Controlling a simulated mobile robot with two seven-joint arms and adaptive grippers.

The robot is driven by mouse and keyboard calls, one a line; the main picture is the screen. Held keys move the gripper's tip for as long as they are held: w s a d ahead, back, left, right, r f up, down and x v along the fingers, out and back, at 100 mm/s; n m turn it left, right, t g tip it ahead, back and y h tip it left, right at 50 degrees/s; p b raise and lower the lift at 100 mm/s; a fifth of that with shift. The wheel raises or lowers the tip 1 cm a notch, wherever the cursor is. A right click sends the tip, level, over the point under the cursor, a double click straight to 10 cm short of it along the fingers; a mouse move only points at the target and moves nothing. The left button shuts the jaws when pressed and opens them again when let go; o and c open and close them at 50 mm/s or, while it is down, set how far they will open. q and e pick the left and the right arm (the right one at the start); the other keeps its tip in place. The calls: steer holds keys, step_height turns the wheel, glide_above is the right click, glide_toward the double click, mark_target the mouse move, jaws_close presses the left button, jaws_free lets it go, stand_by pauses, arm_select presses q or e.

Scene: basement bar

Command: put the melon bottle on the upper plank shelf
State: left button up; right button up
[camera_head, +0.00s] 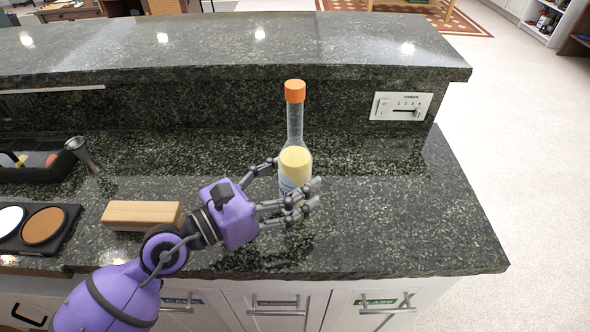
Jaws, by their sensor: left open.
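A clear bottle (294,165) with an orange cap and a yellow label stands upright on the dark granite counter; I take it for the melon bottle, though its label text is not readable. My left gripper (295,184) comes in from the left, low on the bottle. Its fingers are open, one on the far left side and two across the near side, so the bottle stands between them. Whether they touch it I cannot tell. The near fingers hide the bottle's base. No upper plank shelf can be made out for sure. My right gripper is not in view.
A wooden block (142,214) lies left of my gripper. A metal jigger (83,153), a black tray (40,172) and a holder with round discs (45,226) are further left. A raised granite ledge (230,45) runs behind. The counter right of the bottle is clear.

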arm_select(q)
steer(key=shift+w+d, duration=0.3)
steer(key=shift+d, duration=0.15)
jaws_close()
steer(key=shift+r, duration=0.1)
